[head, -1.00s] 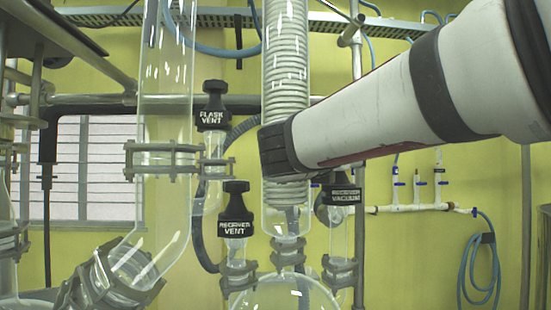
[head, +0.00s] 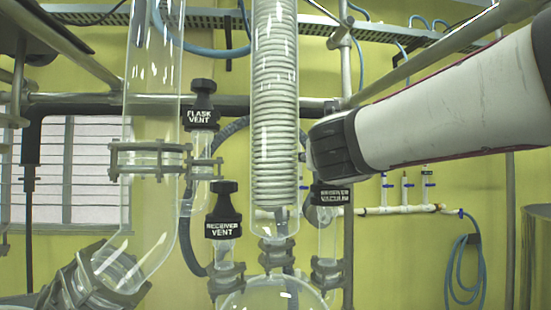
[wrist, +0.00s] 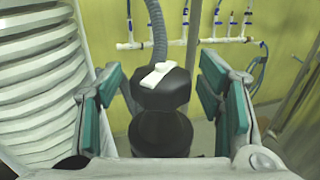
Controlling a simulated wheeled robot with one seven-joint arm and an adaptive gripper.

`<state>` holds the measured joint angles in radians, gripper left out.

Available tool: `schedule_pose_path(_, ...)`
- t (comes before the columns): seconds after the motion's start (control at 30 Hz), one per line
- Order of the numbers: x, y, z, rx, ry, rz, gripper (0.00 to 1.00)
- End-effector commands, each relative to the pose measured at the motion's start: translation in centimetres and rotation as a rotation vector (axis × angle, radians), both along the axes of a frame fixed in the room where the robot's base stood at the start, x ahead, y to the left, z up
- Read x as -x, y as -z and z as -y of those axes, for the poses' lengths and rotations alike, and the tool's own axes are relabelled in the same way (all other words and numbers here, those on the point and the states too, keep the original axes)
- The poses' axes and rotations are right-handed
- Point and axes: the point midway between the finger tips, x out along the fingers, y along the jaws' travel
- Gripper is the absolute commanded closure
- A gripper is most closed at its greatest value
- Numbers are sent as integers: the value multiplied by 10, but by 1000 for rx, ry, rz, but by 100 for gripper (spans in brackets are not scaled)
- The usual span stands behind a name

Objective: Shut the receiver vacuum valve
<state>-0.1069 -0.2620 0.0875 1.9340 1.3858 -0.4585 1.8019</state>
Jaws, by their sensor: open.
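The receiver vacuum valve (head: 333,194) has a black, labelled handle above a clear glass neck, right of the coiled condenser in the head view. My arm's dark end overlaps the space just above it, and my gripper's fingers cannot be made out there. In the wrist view, a black knob (wrist: 165,92) with a white bar on top, apparently this valve's, stands ahead. My gripper (wrist: 163,78) is open, with one green-padded finger on each side of the knob. Gaps show on both sides, so it is not gripped. The bar's exact setting is hard to judge.
The glass condenser (head: 275,130) stands close left of the valve. The receiver vent (head: 222,212) and flask vent (head: 200,117) are farther left. A metal post (head: 348,240) stands just right of the valve. White wall piping (head: 400,210) and a blue hose (head: 465,270) are behind.

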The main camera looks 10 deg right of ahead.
Motion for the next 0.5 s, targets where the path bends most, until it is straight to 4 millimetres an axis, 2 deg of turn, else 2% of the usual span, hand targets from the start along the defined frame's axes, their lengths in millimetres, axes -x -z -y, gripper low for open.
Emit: schedule_pose_path(0.5,-2,1,1,1,-312,4,39)
